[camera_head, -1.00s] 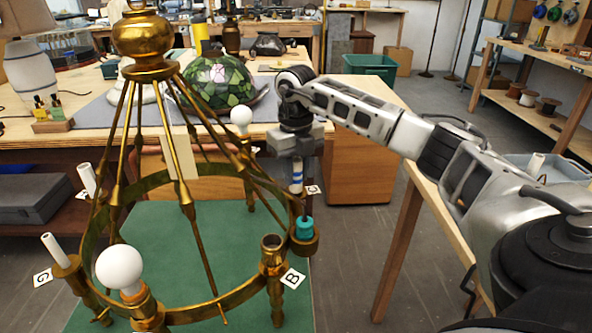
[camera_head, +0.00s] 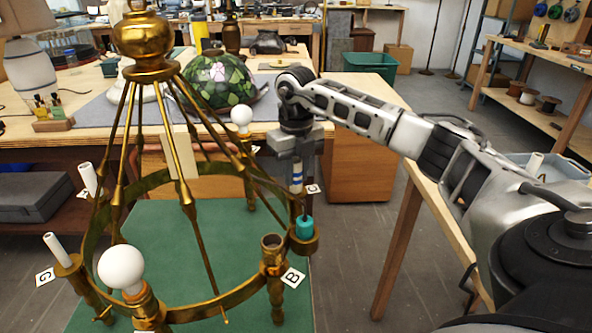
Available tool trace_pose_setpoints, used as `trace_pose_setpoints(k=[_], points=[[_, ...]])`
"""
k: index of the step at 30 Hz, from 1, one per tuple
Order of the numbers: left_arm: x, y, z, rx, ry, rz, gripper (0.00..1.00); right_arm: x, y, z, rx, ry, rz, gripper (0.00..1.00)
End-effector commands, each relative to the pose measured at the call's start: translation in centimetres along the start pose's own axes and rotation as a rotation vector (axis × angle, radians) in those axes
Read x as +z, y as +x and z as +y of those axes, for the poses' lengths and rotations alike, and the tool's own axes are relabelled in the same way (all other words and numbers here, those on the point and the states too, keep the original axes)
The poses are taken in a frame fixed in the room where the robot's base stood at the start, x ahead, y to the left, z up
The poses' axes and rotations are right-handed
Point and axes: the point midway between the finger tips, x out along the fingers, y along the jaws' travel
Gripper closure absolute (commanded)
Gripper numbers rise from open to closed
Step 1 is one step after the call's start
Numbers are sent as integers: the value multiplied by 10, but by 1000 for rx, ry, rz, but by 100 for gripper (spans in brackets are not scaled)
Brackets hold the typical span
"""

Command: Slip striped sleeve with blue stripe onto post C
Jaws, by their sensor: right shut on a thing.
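The brass chandelier frame (camera_head: 245,295) has several posts around its ring, some with letter tags. The striped sleeve (camera_head: 297,176), white with blue bands, is upright in my right gripper (camera_head: 297,160), which is shut on it. The sleeve is above a post with a teal piece (camera_head: 305,227) on its top, at the ring's right side. A tag (camera_head: 313,189) beside that post is too small to read surely. I cannot tell whether the sleeve's lower end touches the teal piece. My left gripper is not in view.
An empty brass cup (camera_head: 271,245) stands by tag B (camera_head: 292,278). White bulbs (camera_head: 121,268) and white sleeves (camera_head: 88,178) are on other posts. Slanting brass rods pass close to my right gripper. A workbench with a stained-glass shade (camera_head: 216,80) is behind.

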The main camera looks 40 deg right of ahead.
Motion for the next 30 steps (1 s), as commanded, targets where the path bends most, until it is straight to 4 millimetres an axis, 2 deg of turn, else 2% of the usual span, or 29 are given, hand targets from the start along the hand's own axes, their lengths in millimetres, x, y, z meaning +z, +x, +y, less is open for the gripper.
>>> trace_pose_setpoints(k=[1, 3, 15, 20, 30], points=[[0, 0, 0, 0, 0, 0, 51, 0, 0, 0, 0, 0, 0, 71], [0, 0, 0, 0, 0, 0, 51, 0, 0, 0, 0, 0, 0, 51], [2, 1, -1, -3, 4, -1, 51, 1, -4, 0, 1, 0, -3, 51], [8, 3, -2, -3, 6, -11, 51, 1, -31, 0, 1, -1, -6, 51], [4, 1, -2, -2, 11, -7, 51, 1, -116, 0, 1, 0, -5, 51]])
